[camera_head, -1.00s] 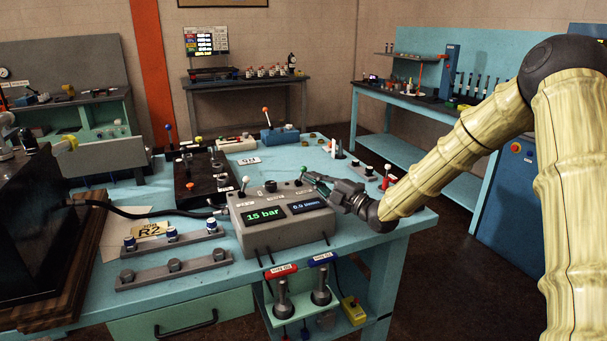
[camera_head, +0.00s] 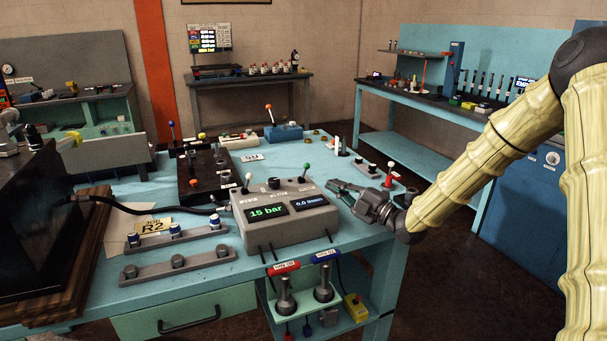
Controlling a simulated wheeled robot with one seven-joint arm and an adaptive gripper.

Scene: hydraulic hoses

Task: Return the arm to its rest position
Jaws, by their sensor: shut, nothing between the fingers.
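My arm (camera_head: 470,165) comes in from the right, bent at an elbow high at the right edge, its forearm sloping down to the left. My gripper (camera_head: 334,187) is at its end, over the right part of the blue workbench (camera_head: 205,262). Its fingers point left and look closed, with nothing seen between them. It is just right of the grey control box (camera_head: 280,222), which shows "15 bar" and carries a white-tipped and a green-tipped lever. A gap shows between the fingertips and the green-tipped lever (camera_head: 306,169).
Two grey racks (camera_head: 178,268) and a black hose (camera_head: 140,209) lie left of the box. Open floor (camera_head: 450,300) lies right of the bench.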

